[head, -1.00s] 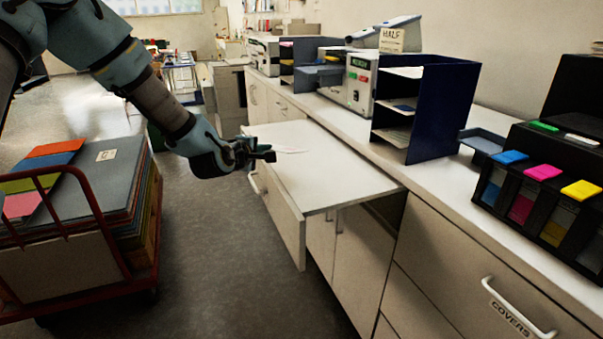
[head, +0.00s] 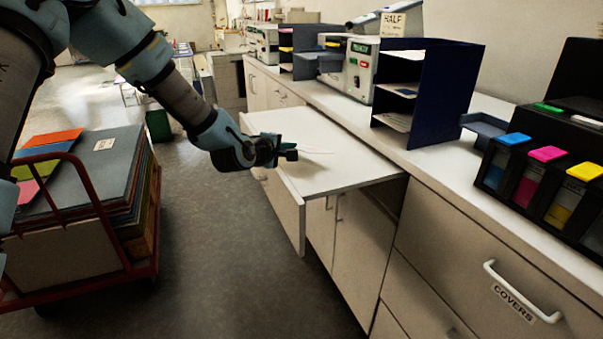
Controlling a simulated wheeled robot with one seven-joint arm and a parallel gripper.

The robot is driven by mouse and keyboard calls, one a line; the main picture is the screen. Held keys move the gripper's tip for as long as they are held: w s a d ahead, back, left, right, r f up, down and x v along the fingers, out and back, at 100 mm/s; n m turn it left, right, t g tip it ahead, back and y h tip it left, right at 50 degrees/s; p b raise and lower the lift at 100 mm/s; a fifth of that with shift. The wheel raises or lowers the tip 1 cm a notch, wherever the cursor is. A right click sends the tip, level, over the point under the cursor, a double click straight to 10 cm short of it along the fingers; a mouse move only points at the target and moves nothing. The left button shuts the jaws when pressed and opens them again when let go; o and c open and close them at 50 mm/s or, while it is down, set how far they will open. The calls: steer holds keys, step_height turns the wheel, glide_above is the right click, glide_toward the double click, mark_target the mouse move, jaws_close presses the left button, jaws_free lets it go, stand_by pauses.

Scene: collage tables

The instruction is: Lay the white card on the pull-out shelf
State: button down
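The white card (head: 318,152) shows as a thin pale sliver, seen almost edge-on, over the white pull-out shelf (head: 335,175). My gripper (head: 291,151) reaches in from the left, over the shelf's left part, and is shut on the card's near end. The card sticks out to the right from the dark fingertips and is roughly level. I cannot tell whether it touches the shelf top. The fingers hide the gripped end. The shelf is pulled out from the cabinet run, and its top looks otherwise bare.
A dark blue sorter (head: 440,95) and a small blue tray (head: 485,127) stand on the counter behind the shelf. Ink cartridges (head: 545,175) stand at right. A red cart (head: 158,215) with boards stands at left. Floor between cart and cabinets is clear.

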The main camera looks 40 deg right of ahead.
step_height(320, 180, down, 3)
steer(key=shift+f+b, duration=0.15)
steer(key=shift+b, duration=1.05)
steer(key=c, duration=1.6)
jaws_free()
steer(key=c, duration=1.3)
jaws_free()
steer(key=shift+o, duration=0.2)
steer(key=p+v, duration=0.2)
steer(key=v, duration=0.6)
